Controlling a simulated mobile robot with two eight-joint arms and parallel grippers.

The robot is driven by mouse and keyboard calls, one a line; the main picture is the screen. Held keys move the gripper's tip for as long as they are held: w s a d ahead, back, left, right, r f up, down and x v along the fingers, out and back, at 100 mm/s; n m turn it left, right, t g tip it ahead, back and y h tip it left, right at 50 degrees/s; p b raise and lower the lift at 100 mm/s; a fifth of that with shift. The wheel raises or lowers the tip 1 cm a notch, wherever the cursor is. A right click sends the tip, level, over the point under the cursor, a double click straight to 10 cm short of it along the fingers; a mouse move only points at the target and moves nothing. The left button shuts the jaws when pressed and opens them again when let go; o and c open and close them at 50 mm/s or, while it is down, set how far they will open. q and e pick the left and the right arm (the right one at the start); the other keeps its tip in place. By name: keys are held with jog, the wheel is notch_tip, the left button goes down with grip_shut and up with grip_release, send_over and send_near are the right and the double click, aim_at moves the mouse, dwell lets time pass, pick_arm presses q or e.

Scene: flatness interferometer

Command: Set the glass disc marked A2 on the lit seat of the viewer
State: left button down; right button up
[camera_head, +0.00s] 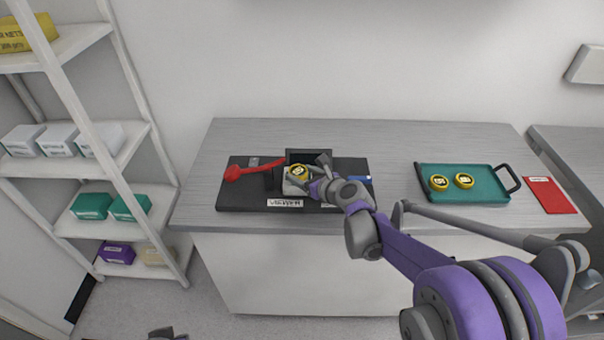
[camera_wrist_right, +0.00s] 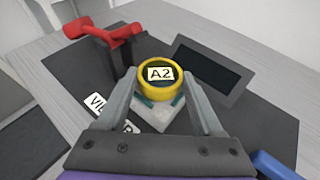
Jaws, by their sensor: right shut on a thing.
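The disc marked A2 (camera_wrist_right: 159,75) has a yellow rim and a pale label on its dark top. In the head view the A2 disc (camera_head: 298,172) is at the viewer. My right gripper (camera_head: 312,178) is shut on the disc, with a finger on each side in the right wrist view (camera_wrist_right: 160,97). The disc is at the pale square seat (camera_wrist_right: 158,118); I cannot tell whether it touches it. The viewer (camera_head: 240,199) is a black base with a "VIEWER" label, a dark screen (camera_wrist_right: 207,72) and a red lever (camera_head: 240,172). My left gripper (camera_head: 166,334) barely shows at the bottom edge; its jaws are unclear.
A teal tray (camera_head: 480,196) with a black handle holds two yellow-rimmed discs (camera_head: 451,182) to the right. A red mat (camera_head: 549,195) lies farther right. A blue piece (camera_head: 360,178) is at the viewer's right side. The bench (camera_head: 400,150) is bare between viewer and tray. Shelves (camera_head: 75,160) stand left.

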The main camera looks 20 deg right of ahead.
jog(key=shift+f, duration=0.3)
jog(key=o, duration=1.4)
jog(key=shift+s+f, duration=0.1)
